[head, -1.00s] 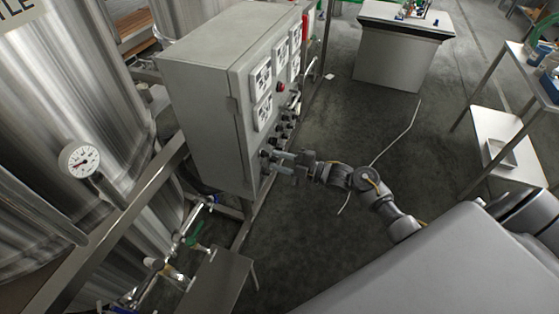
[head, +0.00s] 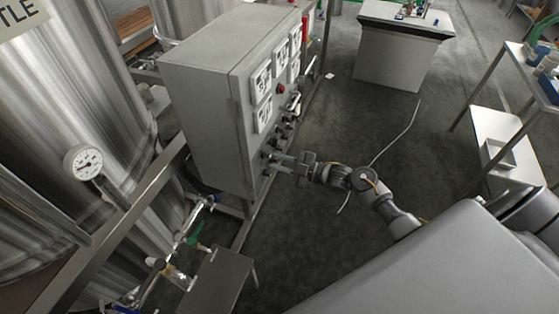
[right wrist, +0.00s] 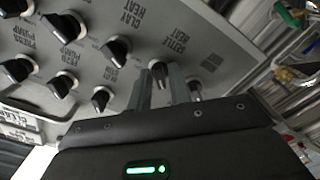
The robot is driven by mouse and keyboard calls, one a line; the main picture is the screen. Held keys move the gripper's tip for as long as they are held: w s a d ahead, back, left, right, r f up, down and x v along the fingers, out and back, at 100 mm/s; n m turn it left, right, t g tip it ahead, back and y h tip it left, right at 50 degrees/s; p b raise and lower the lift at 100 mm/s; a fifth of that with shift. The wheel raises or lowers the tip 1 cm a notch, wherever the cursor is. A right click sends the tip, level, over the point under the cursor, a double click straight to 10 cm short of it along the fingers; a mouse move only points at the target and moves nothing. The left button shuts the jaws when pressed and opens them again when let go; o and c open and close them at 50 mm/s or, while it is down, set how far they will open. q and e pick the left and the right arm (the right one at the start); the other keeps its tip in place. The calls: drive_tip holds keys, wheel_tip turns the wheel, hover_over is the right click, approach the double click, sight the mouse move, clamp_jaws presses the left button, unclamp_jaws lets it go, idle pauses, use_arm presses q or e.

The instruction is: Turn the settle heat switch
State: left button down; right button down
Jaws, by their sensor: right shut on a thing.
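The settle heat switch (right wrist: 159,71) is a black knob below the "SETTLE HEAT" label on the grey panel, in the right wrist view. My right gripper (right wrist: 162,83) has its two fingers on either side of this knob and is shut on it. In the head view my right gripper (head: 274,163) reaches the lower front of the grey control cabinet (head: 205,115); the fingers hide the knob there. My left gripper is in neither view.
The clay heat knob (right wrist: 117,48) and several pump knobs sit close by on the panel. Another dark knob (right wrist: 195,89) is just right of the fingers. A steel tank with a gauge (head: 83,162) stands left of the cabinet. The floor (head: 320,240) is open to the right.

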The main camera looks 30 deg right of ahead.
drive_tip(key=shift+m+p, duration=0.75)
drive_tip(key=shift+m, duration=1.35)
drive_tip(key=c, duration=1.5)
unclamp_jaws()
drive_tip(key=shift+b+v, duration=1.4)
drive_tip(key=shift+v, duration=4.1)
drive_tip(key=shift+f, duration=0.1)
